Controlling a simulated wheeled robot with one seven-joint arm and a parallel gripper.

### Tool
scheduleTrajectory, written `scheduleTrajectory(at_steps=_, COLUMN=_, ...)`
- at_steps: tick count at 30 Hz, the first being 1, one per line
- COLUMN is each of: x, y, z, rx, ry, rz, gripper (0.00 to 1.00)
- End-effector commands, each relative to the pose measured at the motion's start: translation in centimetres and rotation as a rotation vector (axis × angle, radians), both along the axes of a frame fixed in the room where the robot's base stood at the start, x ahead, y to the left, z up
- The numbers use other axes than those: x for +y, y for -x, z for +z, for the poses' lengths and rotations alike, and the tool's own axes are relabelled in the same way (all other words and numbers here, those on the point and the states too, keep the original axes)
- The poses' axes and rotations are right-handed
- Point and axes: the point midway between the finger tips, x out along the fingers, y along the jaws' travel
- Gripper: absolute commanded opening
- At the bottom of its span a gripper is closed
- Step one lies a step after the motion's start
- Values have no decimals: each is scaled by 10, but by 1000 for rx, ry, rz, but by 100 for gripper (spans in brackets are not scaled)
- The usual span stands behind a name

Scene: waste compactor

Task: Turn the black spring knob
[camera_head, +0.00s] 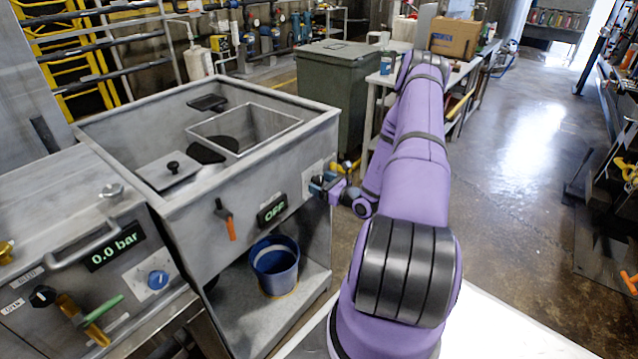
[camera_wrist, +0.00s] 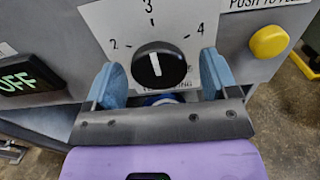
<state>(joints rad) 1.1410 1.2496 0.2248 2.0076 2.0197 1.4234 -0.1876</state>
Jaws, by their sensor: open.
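The black spring knob (camera_wrist: 158,65) is on a light dial plate marked 2, 3 and 4 in the wrist view. Its white pointer line stands nearly upright, a little tilted, below the 3. My gripper (camera_wrist: 160,82) is open, with one blue finger on each side of the knob and a visible gap on both sides. In the head view my gripper (camera_head: 323,186) is at the right end of the machine's front panel, and the knob is too hidden there to make out.
An OFF display (camera_wrist: 27,82) is left of the dial plate, and a yellow push button (camera_wrist: 269,42) is to its right. An orange-handled lever (camera_head: 226,220) hangs from the front panel. A blue bucket (camera_head: 275,265) stands on the shelf below. A green bin (camera_head: 338,85) stands behind.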

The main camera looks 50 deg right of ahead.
Motion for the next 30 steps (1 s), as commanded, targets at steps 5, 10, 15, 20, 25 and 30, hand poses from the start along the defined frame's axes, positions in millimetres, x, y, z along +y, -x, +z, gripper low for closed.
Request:
scheduleTrajectory(at_steps=5, x=1, y=-10, z=0, rx=1, ry=0, rz=0, gripper=80)
scheduleTrajectory(at_steps=10, x=1, y=-12, z=0, rx=1, ry=0, rz=0, gripper=80)
scheduleTrajectory(at_steps=15, x=1, y=-12, z=0, rx=1, ry=0, rz=0, gripper=68)
scheduleTrajectory(at_steps=20, x=1, y=-12, z=0, rx=1, ry=0, rz=0, gripper=32)
scheduleTrajectory(at_steps=25, x=1, y=-12, z=0, rx=1, ry=-3, rz=0, gripper=31)
scheduleTrajectory(at_steps=30, x=1, y=-11, z=0, rx=3, ry=-36, rz=-1, gripper=31)
